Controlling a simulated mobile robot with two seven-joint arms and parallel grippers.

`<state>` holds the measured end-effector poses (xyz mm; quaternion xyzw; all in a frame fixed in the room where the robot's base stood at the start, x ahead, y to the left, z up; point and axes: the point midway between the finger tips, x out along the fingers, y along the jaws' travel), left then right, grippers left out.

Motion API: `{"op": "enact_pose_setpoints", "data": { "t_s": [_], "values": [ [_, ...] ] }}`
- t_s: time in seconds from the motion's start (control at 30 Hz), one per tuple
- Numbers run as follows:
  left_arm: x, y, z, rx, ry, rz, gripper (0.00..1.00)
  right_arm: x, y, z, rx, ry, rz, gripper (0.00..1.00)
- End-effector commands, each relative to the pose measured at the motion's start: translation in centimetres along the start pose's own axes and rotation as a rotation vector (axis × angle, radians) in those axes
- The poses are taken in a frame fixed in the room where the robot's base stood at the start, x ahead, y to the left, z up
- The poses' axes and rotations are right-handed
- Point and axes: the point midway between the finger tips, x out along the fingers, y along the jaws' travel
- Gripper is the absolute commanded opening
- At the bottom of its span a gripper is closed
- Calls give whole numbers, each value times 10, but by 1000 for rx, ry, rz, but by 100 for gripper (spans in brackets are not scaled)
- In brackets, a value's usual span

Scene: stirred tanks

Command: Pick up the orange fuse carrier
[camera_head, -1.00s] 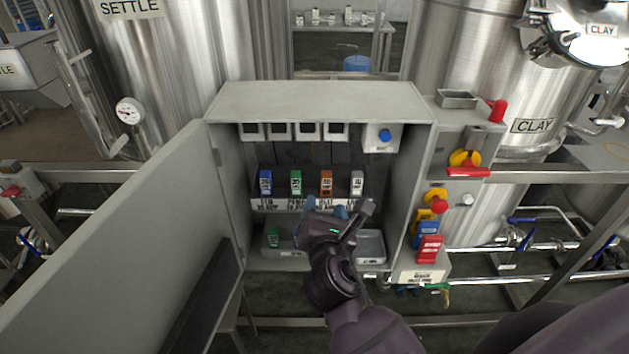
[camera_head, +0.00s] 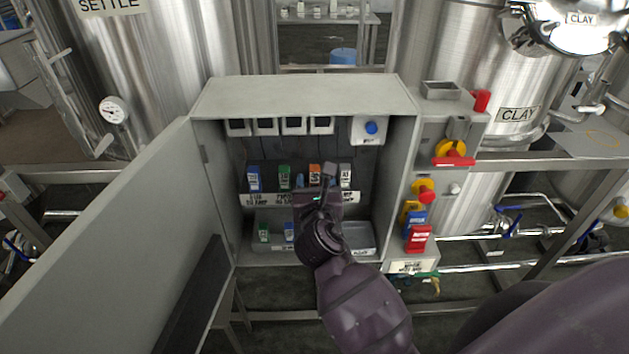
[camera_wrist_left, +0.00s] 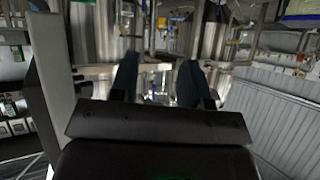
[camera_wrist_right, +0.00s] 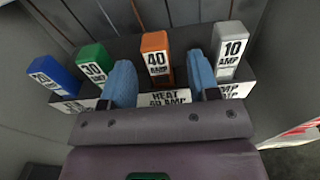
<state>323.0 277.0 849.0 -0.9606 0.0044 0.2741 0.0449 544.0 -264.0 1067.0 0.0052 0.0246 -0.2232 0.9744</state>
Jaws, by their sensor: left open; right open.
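The orange fuse carrier (camera_wrist_right: 156,58), marked 40 AMP, stands upright in the fuse row inside the open cabinet. Its top also shows in the head view (camera_head: 315,170), partly hidden behind my right gripper (camera_head: 315,183). In the right wrist view my right gripper (camera_wrist_right: 161,80) is open, with one blue finger on each side of the orange carrier; I cannot tell whether they touch it. My left gripper (camera_wrist_left: 157,80) is open and empty, away from the cabinet.
Blue (camera_wrist_right: 52,75), green (camera_wrist_right: 96,62) and grey (camera_wrist_right: 230,48) carriers stand in the same row. Trays (camera_head: 355,246) lie on the cabinet floor below. The cabinet door (camera_head: 120,240) is open at the left. Switches and a red lockout (camera_head: 418,239) are at the right.

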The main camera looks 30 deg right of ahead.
Motion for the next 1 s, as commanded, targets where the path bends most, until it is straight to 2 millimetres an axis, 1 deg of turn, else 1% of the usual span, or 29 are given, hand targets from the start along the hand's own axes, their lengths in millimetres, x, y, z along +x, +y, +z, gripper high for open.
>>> {"op": "enact_pose_setpoints", "data": {
  "t_s": [0.2,0.3,0.43,0.63,0.67,0.8,1.0],
  "values": [
    [-2,0,-2,0,-1,0,43,30,2,5,0,-1,0,55],
    [-2,0,-2,0,-1,0,43,40,2,4,-1,-1,1,55],
    [-2,0,-2,0,-2,0,43,46,1,4,0,0,0,55],
    [-2,0,-1,0,-3,0,43,47,1,3,0,0,1,55],
    [-2,0,-1,0,-3,0,43,47,1,3,0,0,1,52],
    [-2,0,-1,0,-3,0,43,46,1,3,0,0,1,31],
    [-2,-1,-1,0,-3,0,43,46,1,3,0,0,1,1]
  ]
}}
